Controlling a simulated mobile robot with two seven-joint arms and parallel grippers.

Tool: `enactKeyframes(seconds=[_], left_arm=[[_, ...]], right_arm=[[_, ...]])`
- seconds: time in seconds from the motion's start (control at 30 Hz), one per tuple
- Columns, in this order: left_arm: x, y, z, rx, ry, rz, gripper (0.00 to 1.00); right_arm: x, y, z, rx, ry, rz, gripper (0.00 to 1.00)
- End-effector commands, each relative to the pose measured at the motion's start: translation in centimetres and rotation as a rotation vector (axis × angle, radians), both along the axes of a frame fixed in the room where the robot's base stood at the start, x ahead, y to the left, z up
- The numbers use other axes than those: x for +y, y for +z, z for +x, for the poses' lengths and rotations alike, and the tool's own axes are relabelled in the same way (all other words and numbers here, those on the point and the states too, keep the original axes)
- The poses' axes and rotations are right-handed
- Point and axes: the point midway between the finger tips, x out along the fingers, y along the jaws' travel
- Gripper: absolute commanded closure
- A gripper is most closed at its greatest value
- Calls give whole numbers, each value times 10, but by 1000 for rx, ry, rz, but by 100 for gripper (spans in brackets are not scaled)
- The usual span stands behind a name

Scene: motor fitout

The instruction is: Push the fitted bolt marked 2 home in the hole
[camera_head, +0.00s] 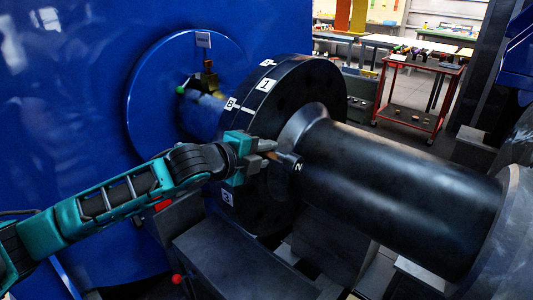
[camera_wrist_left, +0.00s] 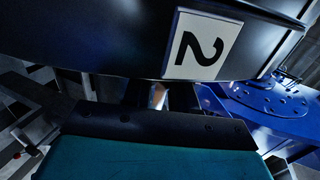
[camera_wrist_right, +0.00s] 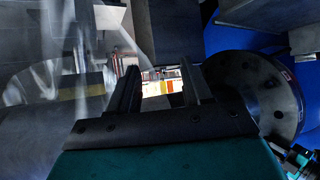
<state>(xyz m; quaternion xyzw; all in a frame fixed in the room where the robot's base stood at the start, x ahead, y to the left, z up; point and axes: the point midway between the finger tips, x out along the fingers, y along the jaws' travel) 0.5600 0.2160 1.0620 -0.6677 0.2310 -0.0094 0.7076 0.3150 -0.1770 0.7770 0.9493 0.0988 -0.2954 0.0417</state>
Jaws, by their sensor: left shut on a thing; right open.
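A dark bolt (camera_head: 288,160) with a white mark, a sideways 2, on its end sits at the near face of the large black flange (camera_head: 325,85). My left gripper (camera_head: 268,150) is shut on the bolt, beside the flange rim. In the left wrist view a sliver of light metal (camera_wrist_left: 157,96) shows between the fingers, below a white plate marked 2 (camera_wrist_left: 202,45) on a dark surface. How deep the bolt sits in its hole is hidden. My right gripper (camera_wrist_right: 160,90) is open and empty; the flange (camera_wrist_right: 250,95) shows to its right.
A thick black shaft (camera_head: 400,190) runs from the flange to the right. A blue housing (camera_head: 70,90) with a round blue disc (camera_head: 145,100) stands behind. A red trolley (camera_head: 437,68) with several small parts stands at the back right.

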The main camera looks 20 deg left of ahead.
Motion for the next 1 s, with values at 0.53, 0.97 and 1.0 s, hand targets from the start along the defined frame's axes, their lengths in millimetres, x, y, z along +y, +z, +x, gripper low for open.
enactKeyframes(seconds=[0.53, 0.97, 1.0], left_arm=[[12, 4, 5, -8, -1, -2, 100], [19, 3, 8, -7, 0, -1, 65], [19, 3, 8, -6, 0, 0, 61]], right_arm=[[0, 1, 0, 0, 0, 0, 51], [0, 1, 0, 0, 0, 0, 51], [0, 1, 0, 0, 0, 0, 51]])
